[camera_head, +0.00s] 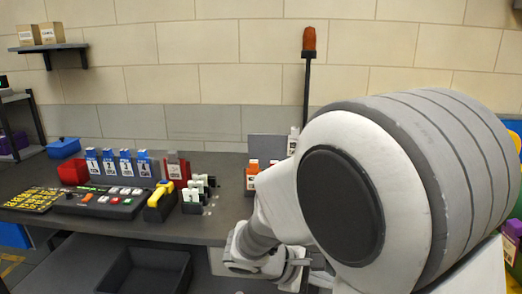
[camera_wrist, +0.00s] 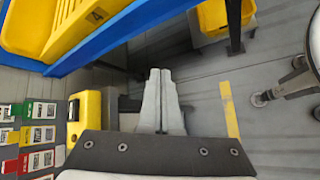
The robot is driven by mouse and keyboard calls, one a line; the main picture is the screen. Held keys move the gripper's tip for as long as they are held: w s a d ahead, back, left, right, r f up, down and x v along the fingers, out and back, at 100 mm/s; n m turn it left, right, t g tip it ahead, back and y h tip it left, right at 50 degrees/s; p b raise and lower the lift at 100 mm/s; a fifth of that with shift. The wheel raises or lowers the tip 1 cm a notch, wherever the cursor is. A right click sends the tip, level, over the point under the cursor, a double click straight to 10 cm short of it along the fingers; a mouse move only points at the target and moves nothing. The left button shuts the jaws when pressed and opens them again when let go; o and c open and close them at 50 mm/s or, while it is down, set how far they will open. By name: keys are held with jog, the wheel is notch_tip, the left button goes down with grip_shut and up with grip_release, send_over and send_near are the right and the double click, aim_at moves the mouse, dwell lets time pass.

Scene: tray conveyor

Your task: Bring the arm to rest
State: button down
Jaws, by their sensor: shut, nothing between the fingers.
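My gripper (camera_wrist: 161,78) shows in the wrist view with its two grey fingers together and nothing between them. It points down over the grey floor (camera_wrist: 200,110), beside a blue rack (camera_wrist: 118,33) that holds a yellow bin (camera_wrist: 35,25). In the head view my arm fills the right side and bends down in front of the dark counter (camera_head: 225,226). The fingertips cannot be made out there.
The counter carries a control panel (camera_head: 97,202), a yellow scanner-like tool (camera_head: 158,195), blue numbered holders (camera_head: 125,163) and a red holder (camera_head: 178,168). A black bin (camera_head: 145,272) sits below. In the wrist view a wheeled base (camera_wrist: 285,88) stands at right.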

jog(key=s+r+m+t+y, duration=0.3)
jog(key=s+r+m+y, duration=0.8)
jog(key=s, duration=0.4)
notch_tip(320, 180, up, 15)
jog(key=m+h+p, duration=0.1)
jog(key=p, duration=1.3)
jog(key=shift+f+g, duration=0.15)
jog(key=shift+g, duration=0.15)
